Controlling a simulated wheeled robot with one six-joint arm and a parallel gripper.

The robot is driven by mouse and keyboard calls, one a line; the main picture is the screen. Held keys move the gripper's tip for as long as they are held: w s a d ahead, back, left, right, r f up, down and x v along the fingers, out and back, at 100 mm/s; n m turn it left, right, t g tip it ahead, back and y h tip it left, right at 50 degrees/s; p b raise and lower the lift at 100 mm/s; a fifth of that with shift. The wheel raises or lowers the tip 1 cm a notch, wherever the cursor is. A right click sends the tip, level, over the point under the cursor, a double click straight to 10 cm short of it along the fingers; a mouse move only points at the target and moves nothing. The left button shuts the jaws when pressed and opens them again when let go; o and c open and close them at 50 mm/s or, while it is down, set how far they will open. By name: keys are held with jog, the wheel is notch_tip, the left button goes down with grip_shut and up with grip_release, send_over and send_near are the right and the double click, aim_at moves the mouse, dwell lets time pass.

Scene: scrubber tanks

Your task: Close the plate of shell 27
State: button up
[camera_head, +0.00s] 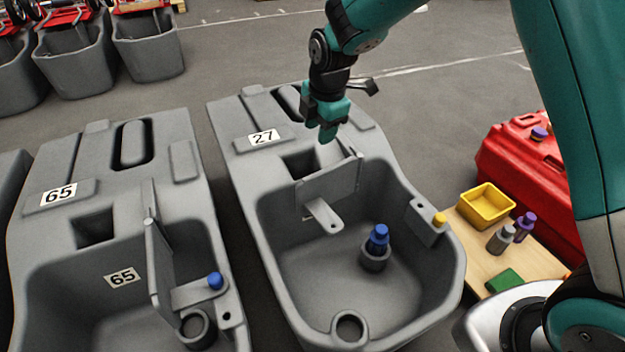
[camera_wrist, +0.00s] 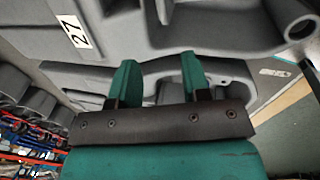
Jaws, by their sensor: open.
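Shell 27 (camera_head: 234,165) is a grey open tub with a white "27" label (camera_head: 263,137), which also shows in the wrist view (camera_wrist: 74,31). Its grey plate (camera_head: 332,182) stands raised and tilted at the back of the basin, beside a rectangular opening (camera_head: 298,163). A tab with a hole (camera_head: 323,214) sticks out below the plate. My gripper (camera_head: 328,128) is above the back of the shell, near the plate's top edge. Its green fingers (camera_wrist: 160,80) are apart and empty in the wrist view.
A blue-topped bottle (camera_head: 377,240) stands in a cup in the basin. Shell 65 (camera_head: 100,160) is close on the left, its plate (camera_head: 159,262) upright. A wooden surface with a yellow bin (camera_head: 487,196) and bottles, and a red case (camera_head: 510,155), are on the right.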

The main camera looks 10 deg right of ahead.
aim_at(312, 175)
jog(key=w+f+b, duration=0.1)
jog(key=f, duration=0.4)
jog(key=w+f+b, duration=0.1)
jog(key=f+b, duration=0.1)
jog(key=f, duration=0.3)
jog(key=a+f+b, duration=0.1)
jog(key=f+b, duration=0.1)
jog(key=f, duration=0.3)
jog(key=shift+w+f, duration=0.3)
jog(key=shift+w, duration=0.1)
grip_shut()
